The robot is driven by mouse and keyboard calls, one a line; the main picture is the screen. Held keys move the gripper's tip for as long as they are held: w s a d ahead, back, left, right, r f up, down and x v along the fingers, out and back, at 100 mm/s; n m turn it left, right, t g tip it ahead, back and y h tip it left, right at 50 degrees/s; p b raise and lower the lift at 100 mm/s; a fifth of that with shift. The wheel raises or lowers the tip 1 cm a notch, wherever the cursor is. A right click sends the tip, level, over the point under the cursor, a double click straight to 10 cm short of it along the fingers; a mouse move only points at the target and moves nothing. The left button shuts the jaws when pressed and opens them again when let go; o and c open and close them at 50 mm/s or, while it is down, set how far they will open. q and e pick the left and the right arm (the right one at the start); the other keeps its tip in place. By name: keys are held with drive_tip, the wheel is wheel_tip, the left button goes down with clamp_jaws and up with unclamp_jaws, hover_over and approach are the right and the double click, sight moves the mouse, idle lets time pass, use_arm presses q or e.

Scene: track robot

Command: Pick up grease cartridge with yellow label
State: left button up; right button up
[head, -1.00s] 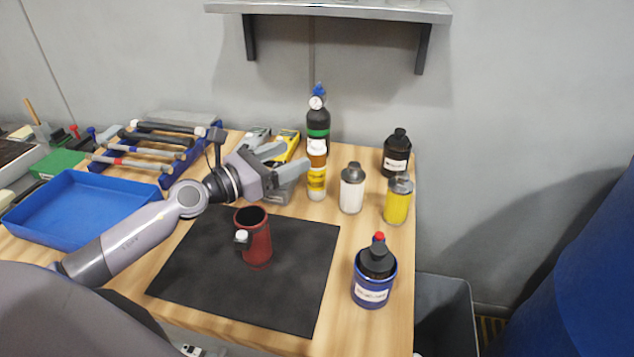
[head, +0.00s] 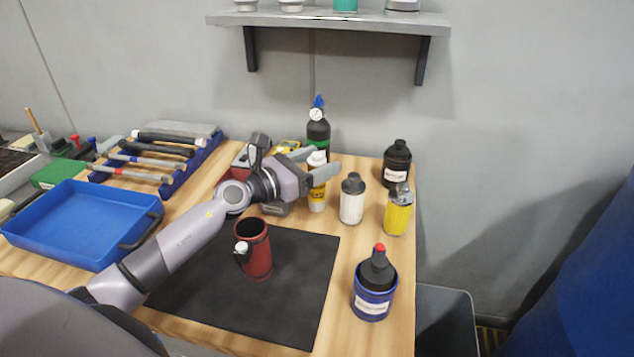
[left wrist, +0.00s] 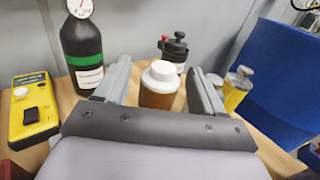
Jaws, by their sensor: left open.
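The grease cartridge (head: 317,195) stands upright on the wooden table, with a white cap, a brownish body and a yellow label. My left gripper (head: 317,163) is open at its upper part, and the near finger hides some of it in the head view. In the left wrist view the white cap and brown body of the cartridge (left wrist: 158,92) show between the two open fingers (left wrist: 158,70). I cannot tell whether either finger touches it. The label is not visible there. My right gripper is out of view.
A black bottle with a green band (head: 318,130) stands behind the cartridge. A white bottle (head: 352,203), yellow bottle (head: 397,215) and black bottle (head: 396,165) stand to its right. A red mug (head: 254,255) is on the black mat (head: 290,310). A blue tray (head: 75,225) lies left.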

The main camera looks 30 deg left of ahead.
use_arm(q)
drive_tip(key=shift+c, duration=0.3)
clamp_jaws()
drive_tip(key=shift+r, duration=0.1)
